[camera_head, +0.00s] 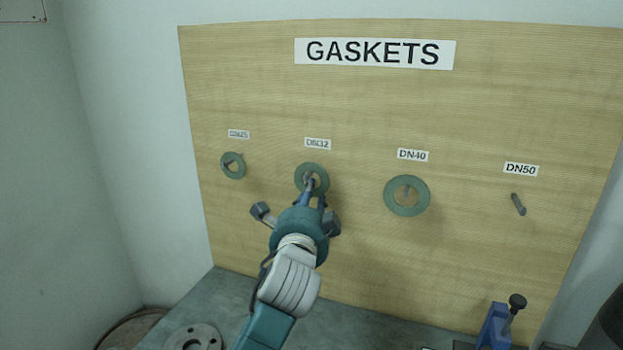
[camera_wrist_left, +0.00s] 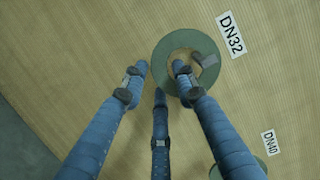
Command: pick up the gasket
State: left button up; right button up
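The DN32 gasket, a green ring (camera_head: 312,169), hangs on its peg on the wooden board, under the DN32 label. My left gripper (camera_head: 309,192) is in front of this gasket and hides part of its lower side. In the left wrist view the gasket (camera_wrist_left: 166,50) has one fingertip of my left gripper (camera_wrist_left: 160,80) over its hole, beside the peg. The other two fingertips are outside the ring, at its left and below. The fingers are spread, with visible gaps; I cannot tell whether any touches the ring. My right gripper is not in view.
Other green gaskets hang at DN25 (camera_head: 233,165) and DN40 (camera_head: 407,195). The DN50 peg (camera_head: 518,204) is bare. Below the board (camera_head: 460,120), a grey surface (camera_head: 350,325) holds a metal flange (camera_head: 192,338) and a blue clamp-like thing (camera_head: 494,325).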

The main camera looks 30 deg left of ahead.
pick_arm(q)
grip_shut()
jog(key=shift+r, duration=0.1)
jog(key=r+b+v, duration=0.1)
jog(key=b+v, duration=0.1)
jog(key=v, duration=0.6)
notch_tip(320, 180, up, 14)
jog(key=p, duration=1.3)
jog(key=shift+p, duration=0.35)
jog(key=shift+f, duration=0.1)
